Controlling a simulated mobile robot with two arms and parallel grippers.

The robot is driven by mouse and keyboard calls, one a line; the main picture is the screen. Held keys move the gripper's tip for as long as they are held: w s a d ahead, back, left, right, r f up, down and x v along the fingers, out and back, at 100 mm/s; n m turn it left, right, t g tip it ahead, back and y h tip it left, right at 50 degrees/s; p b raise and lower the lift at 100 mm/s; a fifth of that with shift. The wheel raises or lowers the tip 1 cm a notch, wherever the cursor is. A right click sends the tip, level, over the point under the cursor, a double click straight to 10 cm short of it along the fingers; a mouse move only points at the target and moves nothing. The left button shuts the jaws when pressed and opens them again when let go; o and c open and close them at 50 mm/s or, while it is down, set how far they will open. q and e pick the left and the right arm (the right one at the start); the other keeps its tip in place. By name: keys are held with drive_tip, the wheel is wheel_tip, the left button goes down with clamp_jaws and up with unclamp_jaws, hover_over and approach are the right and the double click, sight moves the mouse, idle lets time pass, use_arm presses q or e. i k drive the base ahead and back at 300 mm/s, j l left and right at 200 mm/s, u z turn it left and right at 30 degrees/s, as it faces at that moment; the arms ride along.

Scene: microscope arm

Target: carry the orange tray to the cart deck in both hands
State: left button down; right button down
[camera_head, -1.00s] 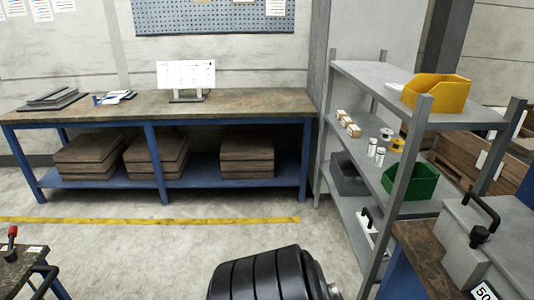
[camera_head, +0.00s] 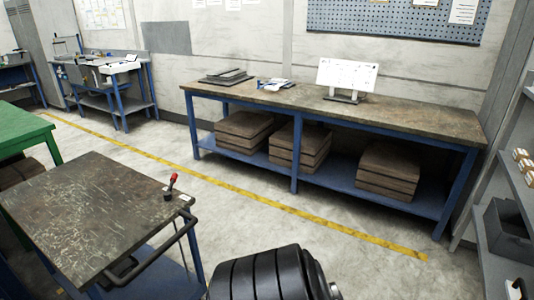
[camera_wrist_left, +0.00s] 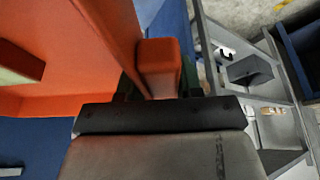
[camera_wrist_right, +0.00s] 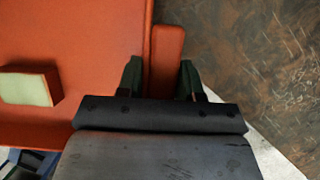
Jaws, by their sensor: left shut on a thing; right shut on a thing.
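The orange tray shows in the left wrist view (camera_wrist_left: 95,35) and the right wrist view (camera_wrist_right: 75,40); it is outside the head view. My left gripper (camera_wrist_left: 158,88) is shut on a tray handle. My right gripper (camera_wrist_right: 162,85) is shut on another orange handle of the tray. A cream block (camera_wrist_right: 28,88) lies in the tray, and a pale block shows in the left wrist view (camera_wrist_left: 14,75). The cart deck (camera_head: 90,210), a worn brown top, stands at the lower left of the head view, bare apart from a red-knobbed lever (camera_head: 172,185) at its right edge.
The cart's dark push handle (camera_head: 150,250) faces my side. A long blue-framed bench (camera_head: 300,105) stands along the wall, and a green-topped table (camera_head: 20,130) is behind the cart. Grey shelving (camera_head: 495,200) is at the right. The floor between cart and bench is open.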

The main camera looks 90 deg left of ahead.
sight(77, 191)
drive_tip(key=u, duration=2.35)
drive_tip(key=i+l+u, duration=0.2)
drive_tip(key=i, duration=0.15)
drive_tip(key=i+u, duration=0.2)
drive_tip(key=i+l, duration=0.15)
drive_tip(key=i, duration=0.25)
drive_tip(key=i+l, duration=0.15)
drive_tip(key=i, duration=0.2)
drive_tip(key=i+l, duration=0.1)
drive_tip(key=i, duration=0.3)
drive_tip(key=i+z, duration=0.15)
drive_tip(key=i, duration=1)
drive_tip(key=i+u, duration=0.65)
drive_tip(key=i+l+u, duration=0.15)
drive_tip(key=i+u, duration=0.2)
drive_tip(key=i+j+u, duration=0.1)
drive_tip(key=i+u, duration=1.25)
drive_tip(key=i, duration=0.2)
drive_tip(key=i+l+u, duration=0.15)
drive_tip(key=i+u, duration=0.15)
drive_tip(key=i, duration=0.2)
